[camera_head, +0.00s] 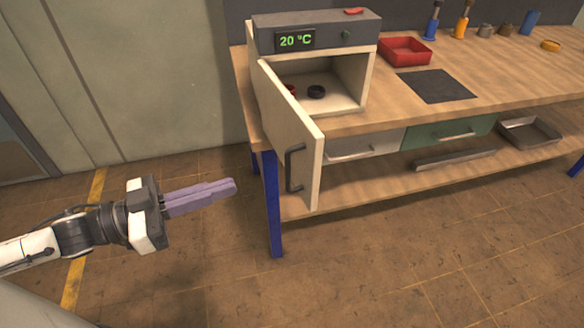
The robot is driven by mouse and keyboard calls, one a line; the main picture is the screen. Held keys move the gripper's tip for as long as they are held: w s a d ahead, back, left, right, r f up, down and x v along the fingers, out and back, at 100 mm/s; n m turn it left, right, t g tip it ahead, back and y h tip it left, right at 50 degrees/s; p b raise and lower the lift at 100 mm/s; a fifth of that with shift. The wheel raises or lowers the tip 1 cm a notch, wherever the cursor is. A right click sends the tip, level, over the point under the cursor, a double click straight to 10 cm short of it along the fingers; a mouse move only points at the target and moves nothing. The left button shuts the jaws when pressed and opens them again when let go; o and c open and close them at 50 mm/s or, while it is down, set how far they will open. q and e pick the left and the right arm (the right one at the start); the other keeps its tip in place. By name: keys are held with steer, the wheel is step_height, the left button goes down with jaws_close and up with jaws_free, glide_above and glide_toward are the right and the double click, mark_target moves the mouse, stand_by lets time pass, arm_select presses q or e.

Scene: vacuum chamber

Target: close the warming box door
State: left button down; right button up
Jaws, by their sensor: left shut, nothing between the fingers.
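The warming box (316,38) stands on the workbench at its left end. Its display reads 20 °C. Its cream door (287,125) is hinged at the left and stands open, swung out toward me past the bench's front edge. A dark handle (294,168) is on the door's outer face near its free edge. Inside the box are a black ring-shaped item (316,91) and a red item (292,89) partly hidden by the door. My left gripper (234,187) is shut and empty, left of the door and apart from it, its purple fingers pointing right. My right gripper does not show.
The wooden workbench (520,75) has blue legs, drawers and a lower shelf. A red tray (405,50) and a dark mat (435,86) lie right of the box. Several bottles and small items stand at the back right. The floor before the bench is clear.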

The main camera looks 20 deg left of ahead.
arm_select(q)
steer(key=b, duration=0.1)
glide_toward(309, 162)
steer(key=x, duration=0.5)
steer(key=shift+w+d+r, duration=0.15)
steer(key=shift+d, duration=0.1)
steer(key=shift+w+d, duration=0.3)
steer(key=shift+d, duration=0.05)
stand_by(0.4)
